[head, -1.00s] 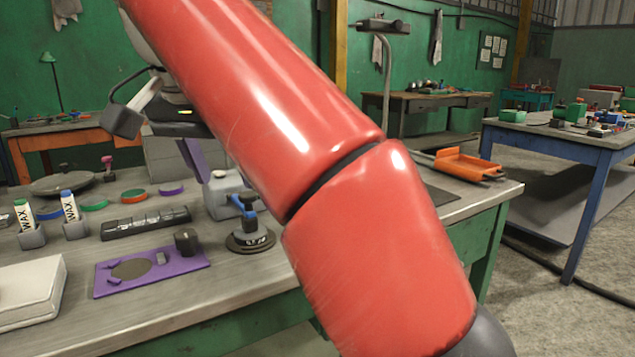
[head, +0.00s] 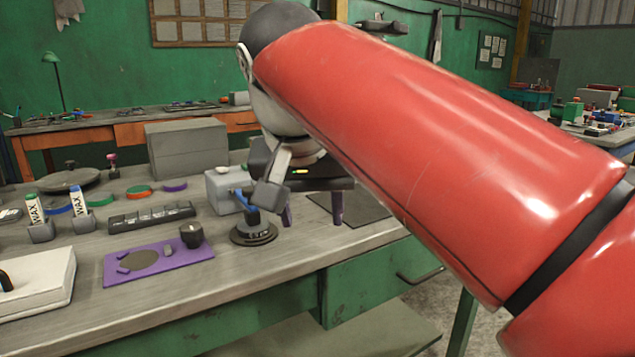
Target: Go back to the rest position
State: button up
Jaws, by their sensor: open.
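My gripper (head: 312,221) hangs over the right part of the workbench (head: 300,268). Its two purple fingers point down and stand well apart, with nothing seen between them. It is just right of a small round dark stand with a blue part (head: 252,228) and near a grey box (head: 226,190). I cannot tell its exact height above the bench. My red arm crosses the picture from the upper middle to the lower right and hides the bench's right end.
A purple tray (head: 150,262) with small parts lies at the bench's front. Two WAX sticks (head: 80,205) stand in grey holders, beside a black slotted block (head: 150,218). A white pad (head: 35,285) lies at the left. A large grey box (head: 188,148) stands behind.

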jog(key=s+d+f, duration=0.4)
jog(key=d+f, duration=0.1)
jog(key=f, duration=0.3)
jog(key=s+d+f, duration=0.4)
jog(key=d+f, duration=0.2)
jog(key=f, duration=0.2)
jog(key=s+d+f+y, duration=0.1)
jog(key=s+d+f, duration=0.3)
jog(key=f, duration=0.4)
jog(key=shift+d+f+t, duration=0.4)
jog(key=shift+d, duration=0.25)
jog(key=shift+w, duration=0.1)
